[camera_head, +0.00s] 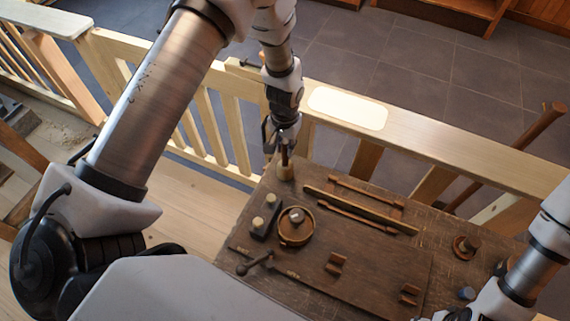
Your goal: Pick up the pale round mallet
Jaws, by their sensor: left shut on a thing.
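The pale round mallet (286,172) shows at the back left corner of the dark wooden bench (345,267). Its pale head is down and its dark handle points up, roughly upright. My left gripper (284,146) comes down from above and is shut on the handle. The fingers hide the upper part of the handle. I cannot tell whether the head touches the bench top or hangs just above it. My right arm shows at the lower right, but its fingers are not in view.
A round wooden dish (297,240) and a dark block with pale pegs (264,215) are near the mallet. Long turned rods (358,217) lie to its right. A dark handled tool (254,264) lies in front. A pale wooden railing (440,142) runs behind the bench.

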